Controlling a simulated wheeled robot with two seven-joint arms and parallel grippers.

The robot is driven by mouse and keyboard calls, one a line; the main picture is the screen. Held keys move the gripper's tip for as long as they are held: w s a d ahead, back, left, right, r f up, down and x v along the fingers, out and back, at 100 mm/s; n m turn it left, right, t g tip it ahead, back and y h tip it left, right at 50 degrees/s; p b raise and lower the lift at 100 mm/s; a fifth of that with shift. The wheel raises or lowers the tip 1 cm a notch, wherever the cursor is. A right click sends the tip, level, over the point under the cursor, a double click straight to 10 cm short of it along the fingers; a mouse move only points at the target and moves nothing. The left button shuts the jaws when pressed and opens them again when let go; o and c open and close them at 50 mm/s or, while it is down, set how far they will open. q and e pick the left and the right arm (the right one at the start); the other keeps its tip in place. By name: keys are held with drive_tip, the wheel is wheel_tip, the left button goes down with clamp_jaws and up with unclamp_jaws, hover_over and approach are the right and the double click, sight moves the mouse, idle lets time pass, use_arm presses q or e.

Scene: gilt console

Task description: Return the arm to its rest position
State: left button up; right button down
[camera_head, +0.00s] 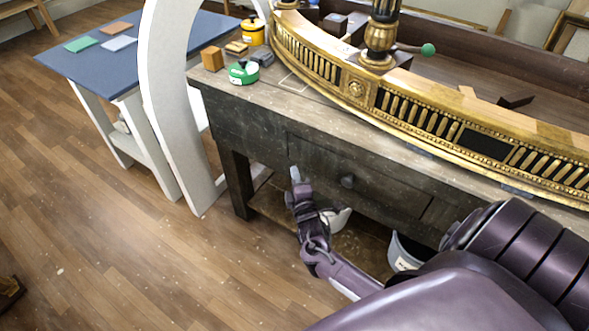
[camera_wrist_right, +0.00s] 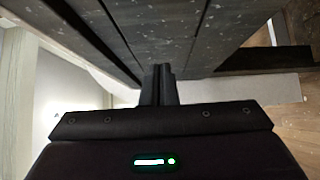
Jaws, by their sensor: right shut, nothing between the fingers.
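My right gripper (camera_head: 296,174) is in front of the dark workbench, below its top edge and near the drawer front. Its fingers are together with nothing between them. In the right wrist view the shut fingers (camera_wrist_right: 159,86) point toward the bench's dark boards. I cannot tell whether the fingertips touch the wood. My right arm (camera_head: 345,274) comes in from the lower right of the head view. My left gripper does not show in the head view.
The workbench (camera_head: 250,136) carries a gilt console piece (camera_head: 352,88), a green tape measure (camera_head: 243,72) and a yellow pot (camera_head: 252,32). A white arch (camera_head: 168,110) and a blue-topped table (camera_head: 150,48) stand left. A bucket (camera_head: 403,252) sits under the bench. Floor at lower left is mostly clear.

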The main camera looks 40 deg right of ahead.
drive_tip(key=v, duration=0.7)
drive_tip(key=s+a+f+m+g+y, duration=0.25)
drive_tip(key=s+f, duration=0.25)
drive_tip(key=f, duration=0.7)
drive_tip(key=s+a+f+m+g+y, duration=0.15)
drive_tip(key=s+f+g, duration=0.35)
drive_tip(key=f, duration=0.6)
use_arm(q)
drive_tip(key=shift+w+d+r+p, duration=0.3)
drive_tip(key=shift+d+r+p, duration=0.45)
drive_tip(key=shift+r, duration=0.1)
use_arm(e)
drive_tip(key=s+a+f+m+g+y, duration=0.1)
drive_tip(key=s+f+m+g, duration=0.1)
drive_tip(key=s+f, duration=0.3)
drive_tip(key=s+a+f+m+g+y, duration=0.1)
drive_tip(key=s+f, duration=0.4)
drive_tip(key=s, duration=0.8)
drive_tip(key=s+a+f+m+g, duration=0.3)
drive_tip(key=s+f+m+g, duration=0.1)
drive_tip(key=s, duration=0.5)
drive_tip(key=shift+f+g+y, duration=0.4)
drive_tip(key=shift+f+g, duration=0.05)
drive_tip(key=shift+g, duration=0.1)
